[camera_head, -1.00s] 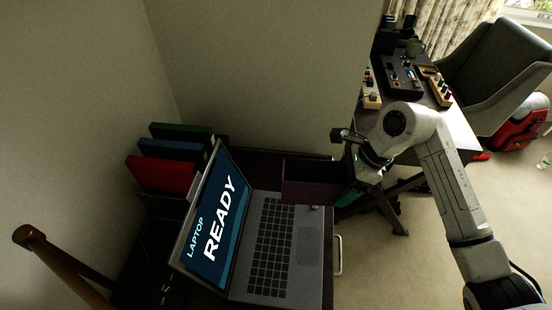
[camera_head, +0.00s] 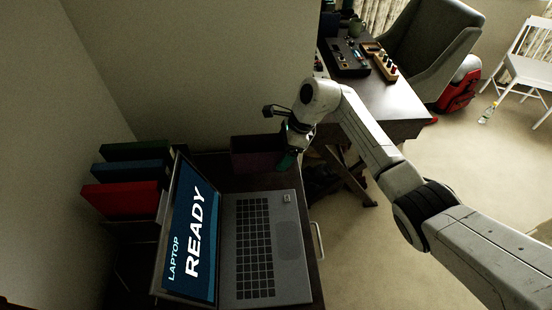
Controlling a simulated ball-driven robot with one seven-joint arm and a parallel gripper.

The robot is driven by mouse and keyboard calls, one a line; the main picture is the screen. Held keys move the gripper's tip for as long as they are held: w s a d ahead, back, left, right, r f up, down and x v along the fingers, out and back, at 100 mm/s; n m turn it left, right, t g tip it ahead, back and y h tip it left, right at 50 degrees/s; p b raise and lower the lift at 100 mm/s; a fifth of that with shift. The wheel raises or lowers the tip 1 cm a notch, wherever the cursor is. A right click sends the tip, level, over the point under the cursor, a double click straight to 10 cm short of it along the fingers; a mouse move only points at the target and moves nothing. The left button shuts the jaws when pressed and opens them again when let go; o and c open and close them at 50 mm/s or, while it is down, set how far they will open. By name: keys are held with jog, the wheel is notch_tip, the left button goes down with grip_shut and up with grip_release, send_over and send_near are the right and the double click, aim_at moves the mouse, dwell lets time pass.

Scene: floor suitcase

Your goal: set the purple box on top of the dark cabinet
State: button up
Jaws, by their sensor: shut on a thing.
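The dark purple box (camera_head: 254,154) is over the back part of the dark cabinet (camera_head: 213,170), behind the laptop and close to the wall. My gripper (camera_head: 287,158) points down at the box's right end and is shut on it. The fingertips are partly hidden and dark. I cannot tell whether the box's underside touches the cabinet top or is slightly above it.
An open laptop (camera_head: 262,245) covers most of the cabinet top. Red (camera_head: 122,198), blue and green binders stand at left. A desk (camera_head: 385,105) with equipment and a grey armchair (camera_head: 432,45) are at right. A handle (camera_head: 318,240) sticks out from the cabinet's right side.

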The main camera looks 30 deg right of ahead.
jog(key=w+f, duration=0.2)
jog(key=w+f+b, duration=0.1)
jog(key=f, duration=0.1)
jog(key=shift+w+f, duration=0.35)
jog(key=shift+f, duration=1.45)
jog(key=shift+f, duration=0.1)
jog(key=o, duration=1)
jog(key=v, duration=1.2)
